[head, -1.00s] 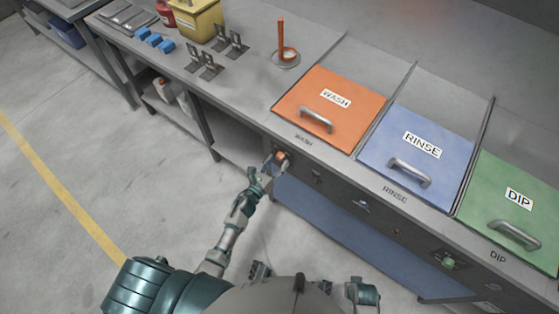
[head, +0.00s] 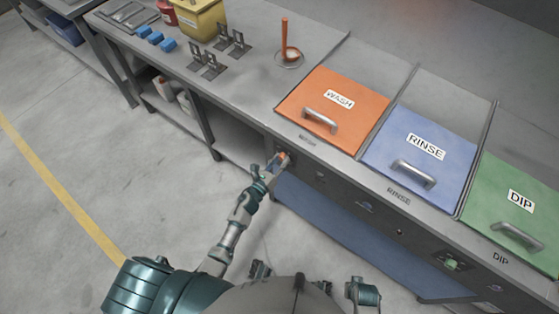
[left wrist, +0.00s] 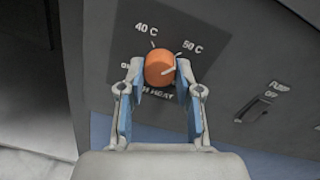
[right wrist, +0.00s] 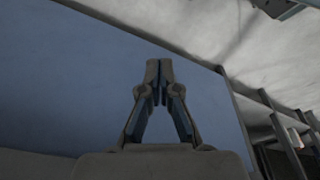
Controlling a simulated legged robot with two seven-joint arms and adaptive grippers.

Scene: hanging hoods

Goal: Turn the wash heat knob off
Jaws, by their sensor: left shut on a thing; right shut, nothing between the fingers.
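The orange wash heat knob (left wrist: 159,67) sits on a dark plate on the bench's front panel. The 40 C mark is at the upper left, and the lettering at lower left and below is partly hidden by my fingers. My left gripper (left wrist: 160,72) is shut on the knob, one finger on each side. In the head view the left gripper (head: 279,163) reaches the knob (head: 283,155) below the WASH lid. My right gripper (right wrist: 159,75) is shut and empty in front of a blue surface.
Orange WASH (head: 331,108), blue RINSE (head: 419,152) and green DIP (head: 513,206) lids cover the bench top. A green knob (head: 451,264) is farther along the panel. Open floor lies at left.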

